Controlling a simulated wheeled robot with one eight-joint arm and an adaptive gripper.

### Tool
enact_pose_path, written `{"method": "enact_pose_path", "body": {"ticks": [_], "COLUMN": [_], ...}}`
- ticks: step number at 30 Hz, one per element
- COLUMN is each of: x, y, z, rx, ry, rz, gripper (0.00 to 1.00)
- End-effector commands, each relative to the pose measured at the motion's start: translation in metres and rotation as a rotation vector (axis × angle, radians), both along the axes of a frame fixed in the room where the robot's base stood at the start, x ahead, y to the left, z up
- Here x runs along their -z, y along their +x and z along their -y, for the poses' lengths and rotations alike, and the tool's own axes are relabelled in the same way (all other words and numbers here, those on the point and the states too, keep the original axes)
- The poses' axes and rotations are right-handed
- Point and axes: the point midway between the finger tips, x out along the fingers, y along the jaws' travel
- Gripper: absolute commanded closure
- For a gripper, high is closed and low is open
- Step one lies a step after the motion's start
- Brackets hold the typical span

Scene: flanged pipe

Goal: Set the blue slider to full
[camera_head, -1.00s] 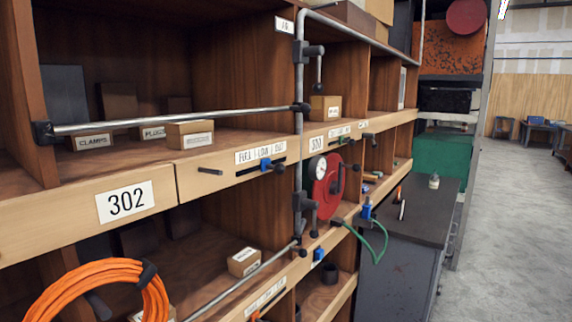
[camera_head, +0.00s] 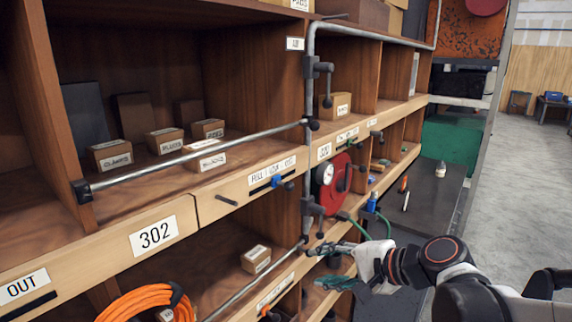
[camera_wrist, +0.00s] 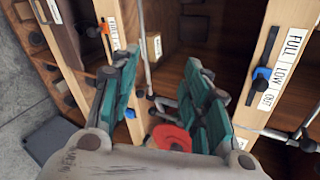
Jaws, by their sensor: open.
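The blue slider (camera_head: 276,181) sits on a dark slot in the wooden shelf edge, under a label reading FULL, LOW, OUT. A dark knob stands beside it. In the wrist view the slider (camera_wrist: 262,73) shows at the right, beside LOW and partway along the slot. My gripper (camera_head: 320,267) is at the lower middle of the head view, below and right of the slider, and apart from it. Its two teal fingers (camera_wrist: 161,58) are spread, with nothing held between them in the wrist view.
A vertical grey pipe (camera_head: 310,130) with dark clamps and a horizontal rail (camera_head: 220,152) run in front of the shelves. A red disc (camera_head: 334,177) and gauge are right of the slider. An orange hose (camera_head: 140,304) lies lower left. Other labelled slots line the shelf edges.

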Motion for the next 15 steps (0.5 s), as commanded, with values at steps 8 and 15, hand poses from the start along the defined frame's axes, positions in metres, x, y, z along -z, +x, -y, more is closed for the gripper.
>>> {"method": "enact_pose_path", "body": {"ticks": [8,15], "x": [-0.076,-0.106], "y": [0.057,0.078], "z": [0.004,0.017], "rx": [0.109,0.131], "ry": [0.512,0.779], "rz": [-0.143,-0.217], "gripper": [0.57,0.57]}}
